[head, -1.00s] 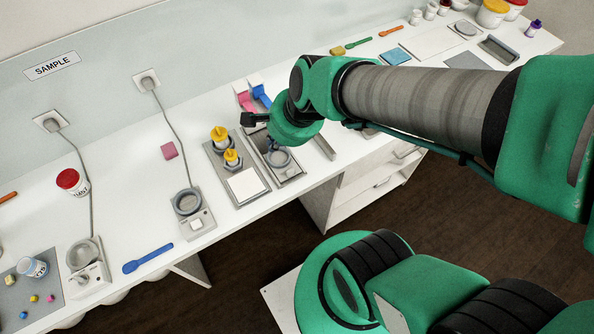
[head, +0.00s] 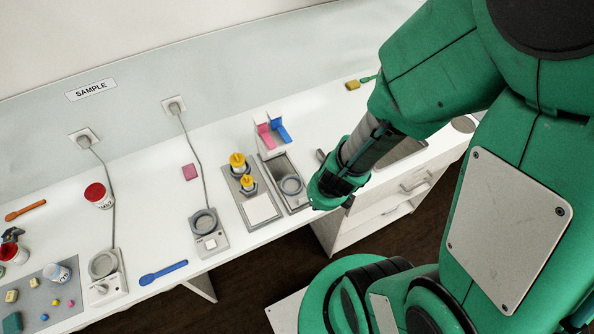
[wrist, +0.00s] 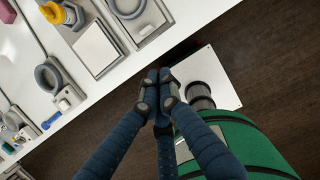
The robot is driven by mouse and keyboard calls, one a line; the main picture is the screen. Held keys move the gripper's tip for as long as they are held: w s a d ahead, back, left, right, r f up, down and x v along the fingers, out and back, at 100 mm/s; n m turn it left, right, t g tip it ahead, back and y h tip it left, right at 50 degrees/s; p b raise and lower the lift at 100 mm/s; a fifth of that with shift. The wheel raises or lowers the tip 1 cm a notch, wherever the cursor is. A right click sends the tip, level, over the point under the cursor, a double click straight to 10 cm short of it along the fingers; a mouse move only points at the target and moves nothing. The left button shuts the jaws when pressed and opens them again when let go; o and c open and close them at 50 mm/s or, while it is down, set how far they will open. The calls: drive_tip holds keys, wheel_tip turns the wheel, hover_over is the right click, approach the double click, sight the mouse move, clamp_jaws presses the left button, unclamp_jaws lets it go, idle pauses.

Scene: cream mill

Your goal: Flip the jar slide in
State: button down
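I cannot tell for sure which part is the jar slide. A long grey tray (head: 297,207) with a round grey ring (head: 291,185) in it lies at the bench's front edge in the head view. The ring (wrist: 127,7) also shows at the top of the wrist view, cut by the frame. My gripper (wrist: 158,77) has its dark blue fingers brought together, with nothing seen between them. It is over the floor just off the bench edge, apart from the tray. In the head view its fingers are hidden behind my green wrist.
Left of the tray, a grey plate (head: 236,196) holds two yellow-topped pieces and a white pad (head: 260,209). Pink (head: 265,135) and blue (head: 280,130) scoops stand behind. A ringed device (head: 204,222), a blue spatula (head: 163,272) and red-lidded jars are farther left. Drawers (head: 360,212) stand below.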

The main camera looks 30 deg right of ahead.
drive_tip(key=shift+s+d+f+m, duration=0.3)
drive_tip(key=shift+s+f+m, duration=0.15)
drive_tip(key=shift+m, duration=0.25)
drive_tip(key=shift+f, duration=0.15)
drive_tip(key=shift+w+f+b, duration=0.95)
drive_tip(key=shift+w+f, duration=0.1)
drive_tip(key=shift+f, duration=0.5)
drive_tip(key=shift+w+f+b, duration=1)
drive_tip(key=shift+w+f, duration=0.05)
drive_tip(key=shift+f, duration=0.5)
drive_tip(key=shift+w+f+b, duration=0.95)
drive_tip(key=shift+w+f, duration=0.1)
drive_tip(key=shift+f, duration=0.5)
